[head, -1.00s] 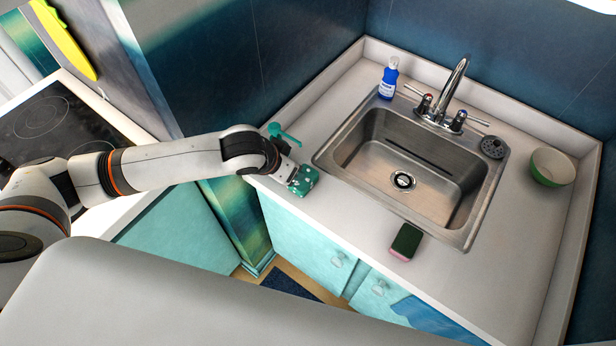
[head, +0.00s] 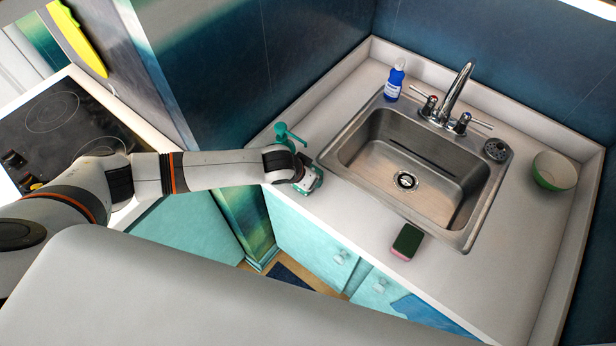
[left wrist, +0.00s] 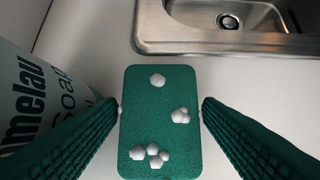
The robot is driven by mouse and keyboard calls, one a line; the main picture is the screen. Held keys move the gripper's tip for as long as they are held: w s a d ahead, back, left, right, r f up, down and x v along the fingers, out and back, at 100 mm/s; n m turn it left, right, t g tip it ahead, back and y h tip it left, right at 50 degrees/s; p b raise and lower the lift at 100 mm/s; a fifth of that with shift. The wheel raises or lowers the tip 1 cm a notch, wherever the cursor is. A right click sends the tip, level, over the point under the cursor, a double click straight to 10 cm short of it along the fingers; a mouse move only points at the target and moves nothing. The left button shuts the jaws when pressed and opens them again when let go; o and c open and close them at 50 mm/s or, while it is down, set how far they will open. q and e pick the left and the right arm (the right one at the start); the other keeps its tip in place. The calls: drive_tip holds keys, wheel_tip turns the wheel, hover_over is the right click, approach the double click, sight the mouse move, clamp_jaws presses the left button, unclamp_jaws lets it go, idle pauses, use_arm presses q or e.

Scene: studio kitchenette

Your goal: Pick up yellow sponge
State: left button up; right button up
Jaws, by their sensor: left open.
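No sponge with a visible yellow face shows. A green-topped sponge (left wrist: 160,120) with several white foam blobs lies on the counter in the left wrist view. My left gripper (left wrist: 161,107) is open, with its ribbed dark green fingers on either side of this sponge; whether they touch it is hard to tell. In the head view my left gripper (head: 311,181) is at the counter's left front edge and mostly hides that sponge. A second sponge (head: 407,241), dark green on top with a pink side, lies in front of the sink. My right gripper is not in view.
A soap dispenser (left wrist: 45,100) stands close left of the left gripper; its teal pump (head: 289,134) shows behind the wrist. The steel sink (head: 440,195), a blue bottle (head: 394,82) and a green-and-white bowl (head: 553,171) are farther right. The counter between the sponges is clear.

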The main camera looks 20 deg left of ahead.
use_arm(q)
drive_tip(key=c, duration=0.8)
drive_tip(key=shift+r, duration=0.1)
drive_tip(key=shift+r+b, duration=0.3)
drive_tip(key=shift+r, duration=0.2)
drive_tip(key=s+a+b, duration=0.1)
drive_tip(key=s+a, duration=0.1)
drive_tip(key=s, duration=0.3)
drive_tip(key=s+a+b, duration=0.1)
drive_tip(key=s+a, duration=0.1)
drive_tip(key=s, duration=0.4)
drive_tip(key=s+a+b, duration=0.2)
drive_tip(key=s, duration=0.4)
drive_tip(key=shift+a+r, duration=0.1)
drive_tip(key=shift+r, duration=0.1)
drive_tip(key=shift+o, duration=0.9)
drive_tip(key=shift+w, duration=0.15)
drive_tip(key=shift+c, duration=0.3)
